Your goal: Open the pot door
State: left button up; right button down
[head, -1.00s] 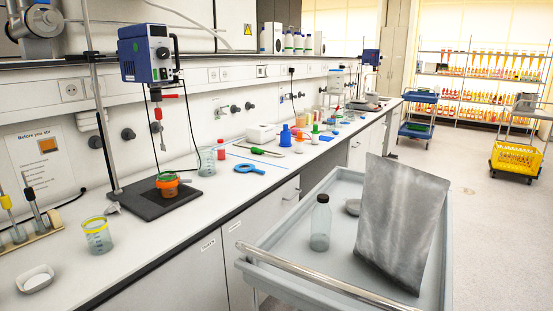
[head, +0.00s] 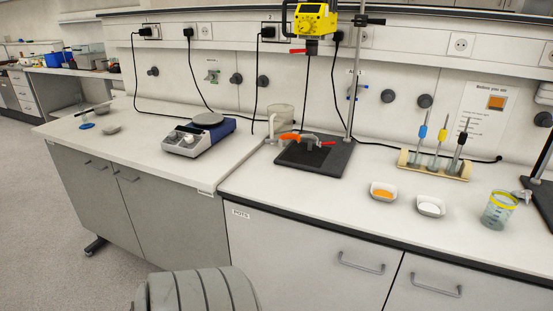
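A white cabinet door (head: 290,255) with a small label that appears to read "POTS" (head: 240,214) is under the bench, right of the middle in the head view. It is shut. Its grey bar handle (head: 360,264) is near the upper right of the door. The lower part of the door runs out of the picture. Neither of my grippers is in view.
Another white door with a handle (head: 436,286) is to its right, and grey cabinets (head: 180,223) are to its left. The bench top (head: 300,197) holds a stirrer stand, hotplate (head: 197,136), small dishes and a beaker (head: 498,210). Open floor (head: 50,210) lies at left.

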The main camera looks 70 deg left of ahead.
aim_at(291, 264)
jog(key=u, duration=1.75)
